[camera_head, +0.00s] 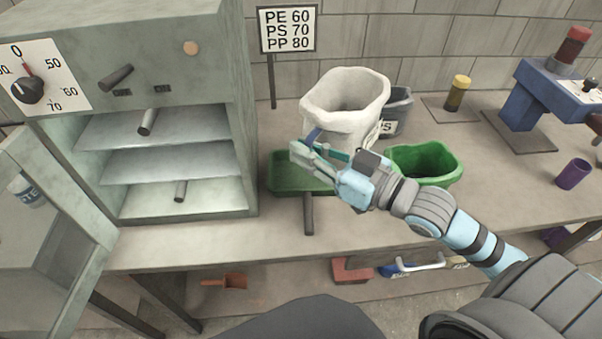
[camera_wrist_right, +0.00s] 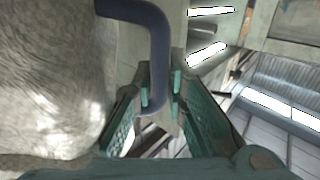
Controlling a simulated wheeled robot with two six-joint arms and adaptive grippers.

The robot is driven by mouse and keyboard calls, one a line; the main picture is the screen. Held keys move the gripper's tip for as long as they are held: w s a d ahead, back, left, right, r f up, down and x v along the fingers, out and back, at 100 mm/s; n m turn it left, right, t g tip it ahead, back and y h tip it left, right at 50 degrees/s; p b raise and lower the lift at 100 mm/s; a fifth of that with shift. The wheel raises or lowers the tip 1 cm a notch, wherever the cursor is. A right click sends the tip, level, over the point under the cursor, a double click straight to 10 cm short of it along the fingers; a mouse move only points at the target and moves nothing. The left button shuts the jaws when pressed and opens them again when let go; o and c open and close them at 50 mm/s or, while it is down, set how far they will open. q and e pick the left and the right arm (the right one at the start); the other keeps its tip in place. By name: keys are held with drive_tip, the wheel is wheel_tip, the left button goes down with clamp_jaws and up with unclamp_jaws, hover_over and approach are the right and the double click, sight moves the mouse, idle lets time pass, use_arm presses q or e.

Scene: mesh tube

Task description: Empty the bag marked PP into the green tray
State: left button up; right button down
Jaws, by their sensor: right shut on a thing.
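A large white open-topped bag (camera_head: 345,112) stands upright at the back of the bench, behind my right gripper. Its label, at the lower right, is too cut off to read. My right gripper (camera_head: 306,152) is shut on a blue handle (camera_head: 313,134) at the bag's left side. In the right wrist view the blue handle (camera_wrist_right: 157,40) runs down between the fingers (camera_wrist_right: 160,92), with the pale bag wall (camera_wrist_right: 50,80) filling the left. The green tray (camera_head: 283,182) lies below the gripper, partly hidden by it. My left gripper is out of view.
A grey container (camera_head: 400,108) with a label ending in S stands behind the white bag. A green open container (camera_head: 425,160) is right of my wrist. An open oven (camera_head: 215,150) is at left. A sign (camera_head: 288,30) lists PE, PS and PP. A handle (camera_head: 308,214) juts below the tray.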

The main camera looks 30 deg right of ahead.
sight(334, 107)
drive_tip(key=shift+m+h, duration=0.4)
drive_tip(key=shift+h, duration=0.2)
drive_tip(key=w+d+b, duration=0.1)
drive_tip(key=w+d, duration=0.1)
drive_tip(key=w, duration=0.1)
drive_tip(key=w+d+f+b, duration=0.1)
drive_tip(key=w+d+b, duration=0.1)
drive_tip(key=w+d, duration=0.1)
drive_tip(key=w+d+f+b, duration=0.1)
drive_tip(key=w+d+b, duration=0.1)
drive_tip(key=w, duration=0.1)
drive_tip(key=shift+d+f, duration=0.2)
drive_tip(key=shift+d, duration=0.1)
drive_tip(key=shift+t, duration=0.3)
drive_tip(key=w+d, duration=0.1)
drive_tip(key=w+d+b, duration=0.1)
drive_tip(key=d, duration=0.1)
drive_tip(key=w+d+b, duration=0.1)
drive_tip(key=shift+d+f, duration=0.15)
drive_tip(key=shift+d, duration=0.25)
drive_tip(key=shift+w+d+f, duration=0.1)
drive_tip(key=shift+d+f, duration=0.1)
drive_tip(key=shift+d, duration=0.3)
